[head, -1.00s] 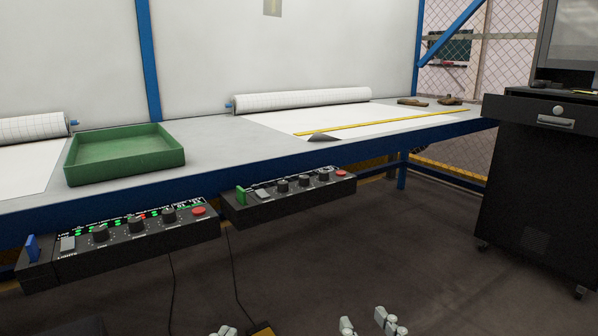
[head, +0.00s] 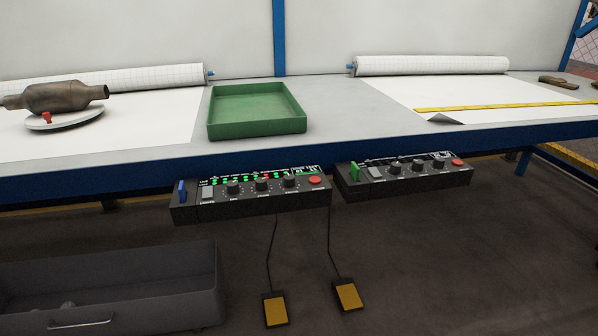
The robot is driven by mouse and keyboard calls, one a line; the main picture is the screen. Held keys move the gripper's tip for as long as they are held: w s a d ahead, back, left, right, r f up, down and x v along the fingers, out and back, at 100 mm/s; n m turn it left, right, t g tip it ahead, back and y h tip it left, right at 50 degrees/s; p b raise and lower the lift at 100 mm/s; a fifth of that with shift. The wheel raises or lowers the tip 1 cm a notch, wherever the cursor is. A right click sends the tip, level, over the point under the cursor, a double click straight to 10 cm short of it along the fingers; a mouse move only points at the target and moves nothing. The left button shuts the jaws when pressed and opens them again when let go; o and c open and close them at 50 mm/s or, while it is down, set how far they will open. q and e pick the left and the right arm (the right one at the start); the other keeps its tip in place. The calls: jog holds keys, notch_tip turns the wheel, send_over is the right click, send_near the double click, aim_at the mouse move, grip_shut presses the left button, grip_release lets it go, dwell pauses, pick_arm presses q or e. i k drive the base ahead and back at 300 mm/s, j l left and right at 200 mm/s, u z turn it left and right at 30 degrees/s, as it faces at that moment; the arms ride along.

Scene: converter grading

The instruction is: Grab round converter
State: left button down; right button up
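A brown, rusty converter (head: 62,97) with a rounded body and a pipe stub at each end lies at the left of the bench. It rests on a white round plate (head: 82,119) that has a small red part at its front. The left end of the converter reaches close to the picture's left edge. Neither of my grippers shows in the head view now.
A green tray (head: 257,129) stands empty right of the converter. Two control boxes (head: 250,195) (head: 405,175) hang at the bench front, with two yellow pedals (head: 275,309) (head: 347,295) below. A dark grey bin (head: 180,270) stands at the lower left.

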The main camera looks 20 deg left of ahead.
aim_at(69, 95)
jog(key=u, duration=1.95)
jog(key=i+j+z, duration=0.1)
jog(key=j+z, duration=0.15)
jog(key=j, duration=0.65)
jog(key=j+z, duration=0.25)
jog(key=j, duration=0.7)
jog(key=i, duration=0.05)
